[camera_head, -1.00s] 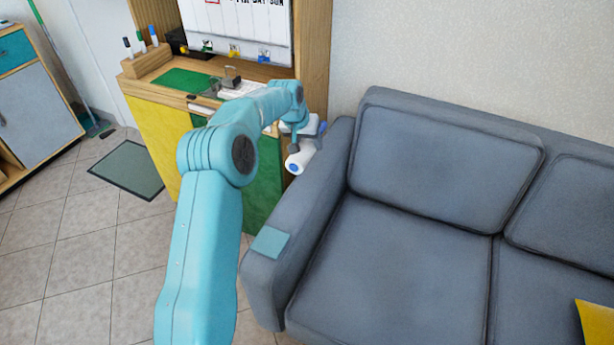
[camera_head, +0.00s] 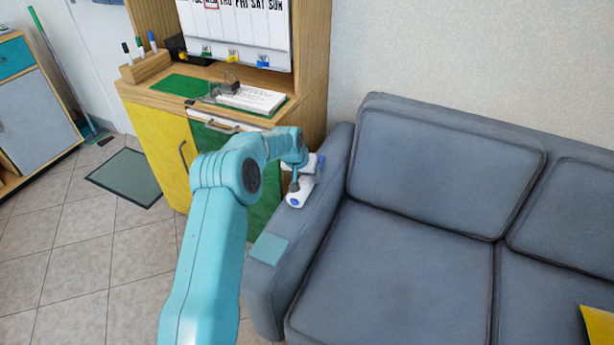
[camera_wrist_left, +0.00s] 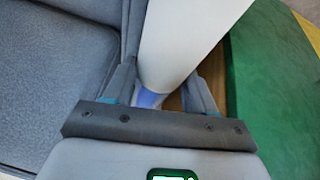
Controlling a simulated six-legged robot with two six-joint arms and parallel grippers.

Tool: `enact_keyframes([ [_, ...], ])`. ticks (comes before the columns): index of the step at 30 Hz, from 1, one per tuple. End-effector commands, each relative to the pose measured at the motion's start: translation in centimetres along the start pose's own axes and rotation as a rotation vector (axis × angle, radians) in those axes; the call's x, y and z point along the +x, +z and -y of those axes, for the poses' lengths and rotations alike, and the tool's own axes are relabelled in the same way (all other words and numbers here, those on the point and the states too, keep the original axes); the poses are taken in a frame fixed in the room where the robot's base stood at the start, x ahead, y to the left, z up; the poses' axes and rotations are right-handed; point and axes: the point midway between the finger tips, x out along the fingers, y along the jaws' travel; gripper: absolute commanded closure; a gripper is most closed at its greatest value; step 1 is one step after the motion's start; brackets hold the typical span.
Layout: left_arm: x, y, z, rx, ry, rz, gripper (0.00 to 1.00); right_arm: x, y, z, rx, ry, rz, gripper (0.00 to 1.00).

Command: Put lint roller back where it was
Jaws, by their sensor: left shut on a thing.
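The lint roller (camera_head: 299,197) is white with a blue end and shows beside the sofa's left armrest in the head view. My left gripper (camera_head: 296,178) is shut on it, with the arm partly hiding it. In the left wrist view the white roll (camera_wrist_left: 185,40) and its blue part (camera_wrist_left: 150,98) sit between the two fingers of the left gripper (camera_wrist_left: 162,85). A flat teal square (camera_head: 270,248) lies on the armrest in front of the roller. I cannot tell whether the roller touches the armrest. My right gripper is not in view.
The grey sofa (camera_head: 430,180) stands at the right, with a yellow item (camera_head: 598,328) on its seat. A cabinet with a yellow door (camera_head: 158,150) and a green door stands just behind and left of the armrest. Its desktop holds pens, a green mat (camera_head: 180,85) and papers (camera_head: 250,98).

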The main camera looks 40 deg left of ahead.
Motion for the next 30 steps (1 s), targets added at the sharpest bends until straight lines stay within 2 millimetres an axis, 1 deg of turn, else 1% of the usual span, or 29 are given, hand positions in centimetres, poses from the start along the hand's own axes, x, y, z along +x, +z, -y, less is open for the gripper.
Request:
enact_keyframes([
  [2,0.3,0.1,0.0,0.0,0.0,0.0,0.69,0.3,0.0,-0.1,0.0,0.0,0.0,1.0],
  [3,0.3,0.1,0.0,0.0,0.0,0.0,0.41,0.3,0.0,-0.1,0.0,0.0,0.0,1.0],
  [5,0.2,0.1,0.0,0.0,0.0,0.0,0.22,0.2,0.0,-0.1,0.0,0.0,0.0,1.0],
  [6,0.2,0.1,0.0,0.0,0.0,0.0,0.19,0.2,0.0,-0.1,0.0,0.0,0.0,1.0],
  [13,0.2,0.1,0.0,0.0,0.0,0.0,0.19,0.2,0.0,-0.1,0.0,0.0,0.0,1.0],
  [17,-0.6,-0.1,0.0,0.0,0.0,-0.001,0.19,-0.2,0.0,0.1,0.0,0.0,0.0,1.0],
  [20,-2.5,-0.2,0.0,0.0,0.0,-0.003,0.19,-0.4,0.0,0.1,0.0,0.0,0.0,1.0],
  [24,-5.9,-0.2,0.0,0.0,0.0,-0.004,0.19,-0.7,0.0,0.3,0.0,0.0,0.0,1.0],
  [30,-10.0,-0.1,0.0,0.0,0.0,-0.003,0.19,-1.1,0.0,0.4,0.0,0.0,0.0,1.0],
])
